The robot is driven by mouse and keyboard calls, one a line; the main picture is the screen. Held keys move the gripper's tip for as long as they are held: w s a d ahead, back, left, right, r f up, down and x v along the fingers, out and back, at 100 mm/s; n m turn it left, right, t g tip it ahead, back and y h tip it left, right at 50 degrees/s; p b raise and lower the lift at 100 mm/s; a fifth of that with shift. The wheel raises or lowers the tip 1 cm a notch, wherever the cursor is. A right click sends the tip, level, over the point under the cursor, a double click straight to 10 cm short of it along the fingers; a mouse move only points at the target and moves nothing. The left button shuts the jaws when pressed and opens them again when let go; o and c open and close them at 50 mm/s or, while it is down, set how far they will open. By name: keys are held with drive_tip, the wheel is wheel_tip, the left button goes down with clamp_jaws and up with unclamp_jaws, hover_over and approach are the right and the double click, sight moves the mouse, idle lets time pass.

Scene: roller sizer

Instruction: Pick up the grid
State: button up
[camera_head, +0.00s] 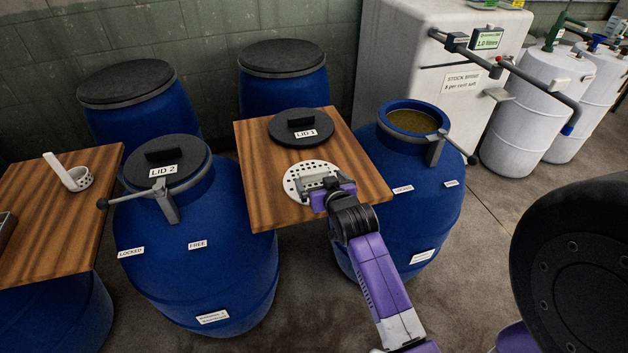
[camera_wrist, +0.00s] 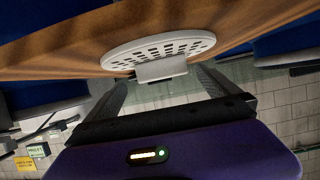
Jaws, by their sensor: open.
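The grid is a white round disc with rows of holes and a small block-shaped tab (camera_head: 297,184). It lies on the wooden board between two blue barrels. In the wrist view the grid (camera_wrist: 160,50) is straight ahead, with its tab (camera_wrist: 161,69) towards me. My gripper (camera_head: 318,185) is at the near side of the grid in the head view. In the wrist view my gripper (camera_wrist: 163,88) is open, its two fingers apart on either side of the tab. The gripper hides part of the grid's near right edge in the head view. I cannot tell whether the fingers touch it.
A black lid marked LID 1 (camera_head: 300,128) lies behind the grid on the wooden board (camera_head: 253,190). The open blue barrel (camera_head: 425,200) stands right of the board. A barrel with LID 2 (camera_head: 215,265) stands left. A lever handle (camera_head: 458,148) sticks out at the right.

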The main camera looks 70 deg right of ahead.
sight(315, 175)
drive_tip(key=shift+p+x, duration=0.4)
drive_tip(key=shift+x, duration=2.4)
drive_tip(key=shift+w+a+r, duration=0.1)
drive_tip(key=shift+w+r, duration=0.05)
drive_tip(key=shift+c, duration=0.4)
drive_tip(key=c, duration=1.4)
